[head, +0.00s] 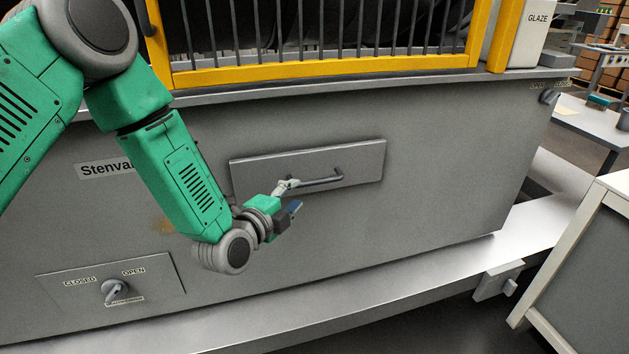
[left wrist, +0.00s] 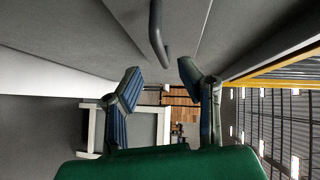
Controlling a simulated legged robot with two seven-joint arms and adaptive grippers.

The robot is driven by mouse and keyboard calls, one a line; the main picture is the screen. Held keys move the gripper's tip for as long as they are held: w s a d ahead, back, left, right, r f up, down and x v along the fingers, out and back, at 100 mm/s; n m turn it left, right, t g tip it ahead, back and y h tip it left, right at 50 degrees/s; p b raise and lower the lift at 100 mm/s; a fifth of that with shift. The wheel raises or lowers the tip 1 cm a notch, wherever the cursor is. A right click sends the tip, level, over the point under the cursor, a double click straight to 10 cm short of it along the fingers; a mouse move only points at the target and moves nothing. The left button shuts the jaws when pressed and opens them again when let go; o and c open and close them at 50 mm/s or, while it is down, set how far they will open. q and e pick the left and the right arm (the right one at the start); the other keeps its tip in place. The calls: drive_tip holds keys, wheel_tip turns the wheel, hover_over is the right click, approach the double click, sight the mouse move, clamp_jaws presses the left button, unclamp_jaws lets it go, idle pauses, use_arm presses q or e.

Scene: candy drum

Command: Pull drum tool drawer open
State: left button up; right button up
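The tool drawer (head: 362,158) is a grey rectangular front that looks flush with the grey cabinet under the drum. Its dark bar handle (head: 322,183) runs across the drawer front. My left gripper (head: 291,196) is at the left end of the handle in the head view. In the left wrist view the gripper (left wrist: 160,82) has its two blue-padded fingers spread apart with nothing between them. The handle (left wrist: 157,35) shows there above the gap, just beyond the fingertips. I cannot tell whether a finger touches it. My right gripper is in neither view.
A yellow barred guard (head: 320,69) stands above the drawer. A CLOSED/OPEN knob (head: 115,291) sits lower left on the cabinet. A ledge (head: 400,268) runs along the cabinet's base. A white-framed grey panel (head: 590,270) stands at right. The cabinet face right of the drawer is clear.

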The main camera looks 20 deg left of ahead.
sight(320, 183)
use_arm(q)
drive_tip(key=v, duration=0.3)
drive_tip(key=shift+d, duration=0.1)
drive_tip(key=p+x, duration=0.1)
drive_tip(key=x, duration=0.3)
drive_tip(key=d+p+x, duration=0.1)
drive_tip(key=x, duration=0.3)
drive_tip(key=d+p+x, duration=0.1)
drive_tip(key=p+x, duration=0.1)
drive_tip(key=x, duration=0.2)
drive_tip(key=shift+d, duration=0.1)
idle(0.4)
clamp_jaws()
